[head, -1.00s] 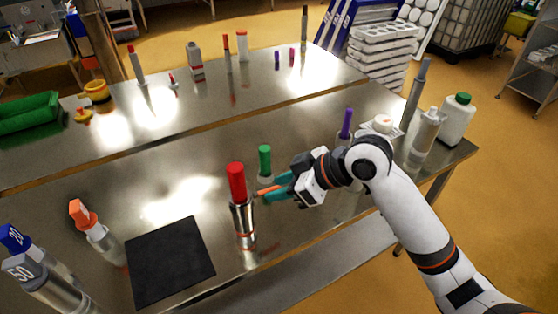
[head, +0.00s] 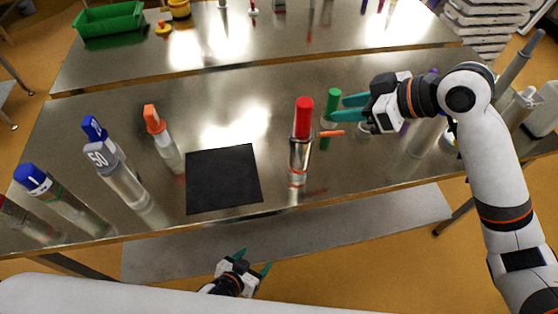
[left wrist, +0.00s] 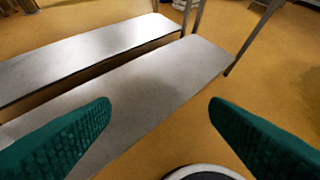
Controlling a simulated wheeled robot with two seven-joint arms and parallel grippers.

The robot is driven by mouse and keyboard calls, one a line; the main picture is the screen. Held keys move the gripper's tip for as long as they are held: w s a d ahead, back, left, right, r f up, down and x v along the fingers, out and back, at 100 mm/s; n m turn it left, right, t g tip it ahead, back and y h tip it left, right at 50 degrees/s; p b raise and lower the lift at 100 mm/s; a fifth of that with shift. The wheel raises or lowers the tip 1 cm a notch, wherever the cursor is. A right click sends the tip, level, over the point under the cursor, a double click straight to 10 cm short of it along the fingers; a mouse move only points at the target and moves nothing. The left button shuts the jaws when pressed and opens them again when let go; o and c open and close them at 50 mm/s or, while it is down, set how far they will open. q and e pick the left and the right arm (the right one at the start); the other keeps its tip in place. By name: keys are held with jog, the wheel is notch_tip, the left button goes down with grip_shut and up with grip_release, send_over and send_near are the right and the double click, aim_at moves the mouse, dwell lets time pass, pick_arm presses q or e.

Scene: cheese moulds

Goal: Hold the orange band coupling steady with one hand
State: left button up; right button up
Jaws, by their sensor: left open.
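A shiny metal cylinder (head: 300,155) with a red top stands upright at the table's front, right of the black mat; a thin orange band shows near its foot. I cannot tell whether this is the orange band coupling. A small thin orange piece (head: 332,133) shows just right of it, below my right fingertips. My right gripper (head: 338,110) is open, its teal fingers apart, pointing left beside a green-capped item (head: 333,100). My left gripper (head: 253,261) is open and empty, low in front of the table. In the left wrist view its fingers (left wrist: 160,115) are wide apart.
A black mat (head: 222,178) lies bare at the front middle. Several capped cylinders stand left, among them an orange-capped one (head: 162,140) and a grey one marked 50 (head: 118,175). A green tray (head: 108,19) sits on the back table. A lower shelf (head: 350,228) lies below.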

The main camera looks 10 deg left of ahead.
pick_arm(q)
jog(key=w+d+r+m+t+h, duration=0.15)
jog(key=r+m+h, duration=0.25)
jog(key=r+m, duration=0.85)
jog(key=w+r+m+t+h, duration=0.15)
jog(key=r+m+h, duration=0.45)
jog(key=r, duration=1.1)
jog(key=w+d+f+n+t+y, duration=0.1)
jog(key=w+n, duration=0.3)
jog(key=w+d+f+n+y, duration=0.1)
jog(key=w+n, duration=0.3)
jog(key=n, duration=0.1)
jog(key=w+d+f+n+t+y, duration=0.1)
jog(key=w+n, duration=0.3)
jog(key=n, duration=0.1)
jog(key=shift+w+d+n+t+y, duration=0.2)
jog(key=shift+d+n+t+y, duration=0.05)
jog(key=shift+d+t+y, duration=0.05)
jog(key=shift+w+d+f+n, duration=0.1)
jog(key=shift+w+d+n, duration=0.1)
jog(key=shift+n, duration=0.2)
jog(key=shift+w+f, duration=0.1)
jog(key=shift+f, duration=0.15)
send_near(293, 168)
jog(key=x, duration=0.4)
jog(key=shift+w+d+r, duration=0.1)
jog(key=shift+w, duration=0.15)
jog(key=x, duration=0.7)
jog(key=shift+w+d, duration=0.15)
jog(key=shift+d, duration=0.05)
